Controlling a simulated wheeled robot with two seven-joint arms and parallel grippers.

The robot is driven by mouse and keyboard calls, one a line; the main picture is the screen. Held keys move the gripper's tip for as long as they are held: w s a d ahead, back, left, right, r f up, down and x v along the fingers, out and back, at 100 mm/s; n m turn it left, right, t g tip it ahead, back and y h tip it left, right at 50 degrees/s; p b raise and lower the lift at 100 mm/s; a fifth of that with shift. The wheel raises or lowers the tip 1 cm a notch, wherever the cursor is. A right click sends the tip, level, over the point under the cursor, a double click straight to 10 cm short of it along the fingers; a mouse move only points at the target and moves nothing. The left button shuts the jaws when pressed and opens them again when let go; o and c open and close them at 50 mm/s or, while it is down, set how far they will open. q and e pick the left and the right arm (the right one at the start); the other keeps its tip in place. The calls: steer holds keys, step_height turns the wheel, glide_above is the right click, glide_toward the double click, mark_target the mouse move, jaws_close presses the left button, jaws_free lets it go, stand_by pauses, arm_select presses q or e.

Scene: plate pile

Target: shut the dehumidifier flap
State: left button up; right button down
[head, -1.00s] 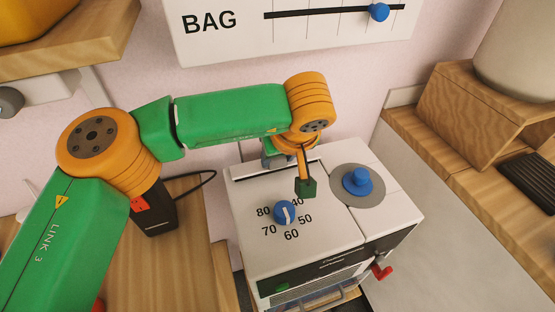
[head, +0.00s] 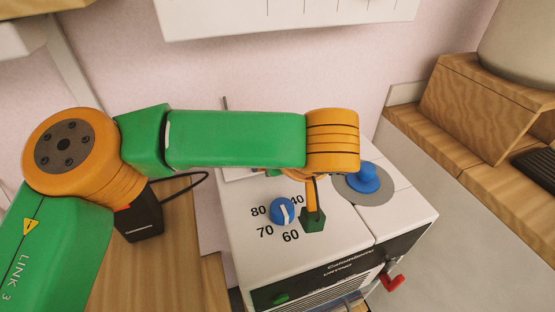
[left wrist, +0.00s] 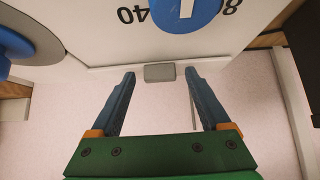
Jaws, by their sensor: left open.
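The dehumidifier (head: 340,250) is a white box with a blue dial (head: 282,211) marked from 40 to 80 on top. My left arm crosses over its back part. I cannot tell whether the fingers touch anything. The flap is not clearly visible; the arm covers the back of the top. My right gripper is not in view.
A blue round knob (head: 363,178) on a grey disc sits on the right of the top. A red lever (head: 392,283) sticks out at the front right. A black device (head: 143,215) with a cable stands left on the wood. Wooden boxes (head: 475,105) stand right.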

arm_select(q)
steer(key=v, duration=0.7)
